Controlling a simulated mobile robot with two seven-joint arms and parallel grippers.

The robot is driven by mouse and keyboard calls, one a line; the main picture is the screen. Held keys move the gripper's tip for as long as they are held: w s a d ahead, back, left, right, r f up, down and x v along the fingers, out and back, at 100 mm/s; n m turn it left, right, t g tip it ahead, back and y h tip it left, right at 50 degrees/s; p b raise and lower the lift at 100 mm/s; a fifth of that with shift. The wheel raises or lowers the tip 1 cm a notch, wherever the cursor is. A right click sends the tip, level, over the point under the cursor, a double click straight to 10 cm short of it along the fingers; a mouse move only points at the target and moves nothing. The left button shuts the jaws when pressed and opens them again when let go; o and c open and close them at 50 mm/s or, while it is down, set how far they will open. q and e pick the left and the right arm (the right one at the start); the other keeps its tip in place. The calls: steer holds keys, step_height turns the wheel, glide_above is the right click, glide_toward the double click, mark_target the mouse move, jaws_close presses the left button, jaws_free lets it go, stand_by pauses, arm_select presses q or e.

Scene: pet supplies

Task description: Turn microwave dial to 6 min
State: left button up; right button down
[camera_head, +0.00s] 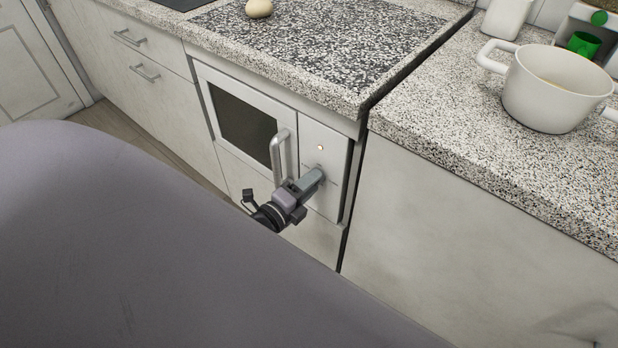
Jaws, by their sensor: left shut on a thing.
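The white microwave (244,122) is built in under the speckled counter, with a dark window and a grey bar handle (280,150) on its closed door. Its control panel (323,146) is to the right of the handle, with a small round white knob or button (320,148) high on it. My left gripper (317,174) reaches the panel below that and is shut on the dial (320,168), which it mostly hides. The dial's setting cannot be read. My right gripper is not in view.
The grey counter (440,150) juts out above and to the right of the panel. A white pot (540,95) stands on it, with a green cup (584,44) behind. A round beige object (258,8) lies on the dark speckled counter area. Drawers (135,50) are at left.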

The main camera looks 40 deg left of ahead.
arm_select(q)
steer(key=shift+f+m, duration=0.1)
steer(key=shift+m, duration=0.5)
steer(key=shift+b, duration=0.3)
steer(key=o, duration=1.1)
steer(key=shift+c, duration=0.2)
steer(key=s, duration=0.7)
steer(key=shift+a+r, duration=0.25)
steer(key=shift+r, duration=0.05)
